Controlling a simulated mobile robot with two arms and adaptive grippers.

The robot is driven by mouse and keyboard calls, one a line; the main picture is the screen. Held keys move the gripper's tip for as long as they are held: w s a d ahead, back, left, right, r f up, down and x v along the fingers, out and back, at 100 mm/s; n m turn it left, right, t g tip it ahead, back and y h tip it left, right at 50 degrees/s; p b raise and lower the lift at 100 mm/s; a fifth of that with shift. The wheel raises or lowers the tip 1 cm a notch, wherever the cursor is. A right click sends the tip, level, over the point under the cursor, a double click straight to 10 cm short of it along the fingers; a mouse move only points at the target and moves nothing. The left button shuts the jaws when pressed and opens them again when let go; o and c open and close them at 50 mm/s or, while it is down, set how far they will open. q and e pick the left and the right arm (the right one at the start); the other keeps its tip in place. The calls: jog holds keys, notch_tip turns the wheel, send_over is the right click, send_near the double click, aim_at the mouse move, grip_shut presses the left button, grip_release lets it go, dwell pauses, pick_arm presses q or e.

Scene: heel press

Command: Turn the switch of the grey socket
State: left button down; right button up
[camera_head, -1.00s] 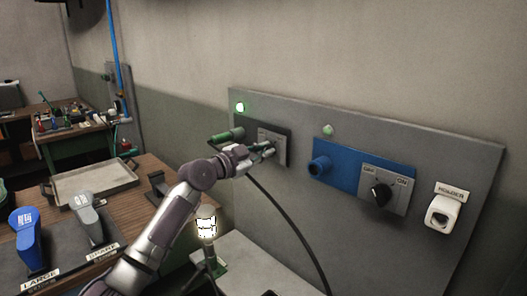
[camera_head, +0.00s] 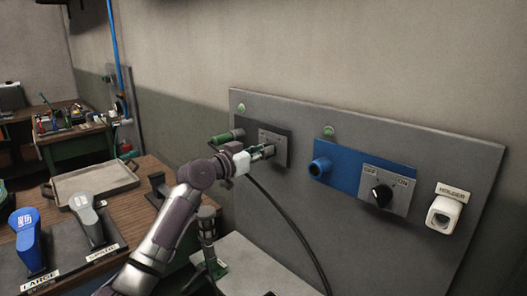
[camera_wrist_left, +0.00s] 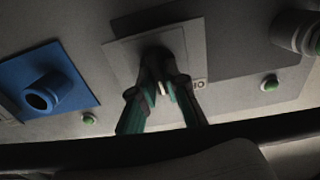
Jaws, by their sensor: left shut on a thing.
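The grey socket (camera_head: 245,128) is on the wall panel, with a plug with a green body (camera_head: 228,137) in its left part and a switch plate (camera_head: 278,139) to its right. My left gripper (camera_head: 266,152) is at that plate, its fingers shut on the dark switch knob (camera_wrist_left: 156,56), as the left wrist view shows. The fingers mostly hide the knob, and its exact angle is hard to read. The indicator (camera_head: 241,107) above the grey socket is dull green. My right gripper is not in view.
The blue socket (camera_head: 340,163) with its own black OFF/ON knob (camera_head: 381,195) is to the right. A white holder (camera_head: 444,212) is further right. A black cable (camera_head: 289,222) hangs below the grey socket.

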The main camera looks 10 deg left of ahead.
pick_arm(q)
jog(key=shift+w+a+f+n+p, duration=0.1)
jog(key=shift+n+p, duration=0.8)
jog(key=shift+n, duration=2.3)
jog(key=c, duration=1.2)
grip_release()
jog(key=v, duration=1.2)
